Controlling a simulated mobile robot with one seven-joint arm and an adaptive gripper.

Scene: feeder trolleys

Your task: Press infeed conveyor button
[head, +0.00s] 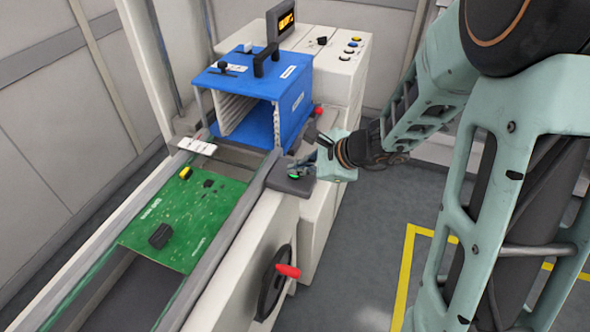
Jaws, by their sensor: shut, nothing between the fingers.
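The infeed conveyor button (294,176) is a small green spot on a dark grey box on the conveyor's right rail. The conveyor (246,207) runs from the lower left to the machine at the back. A green circuit board (181,222) with black and yellow parts lies on it.
A blue magazine rack (293,103) stands at the conveyor's far end, near a white cabinet (346,82) with buttons and a lit display (286,22). A handwheel with a red handle (288,271) sticks out on the right side. Yellow-lined floor at the right is clear.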

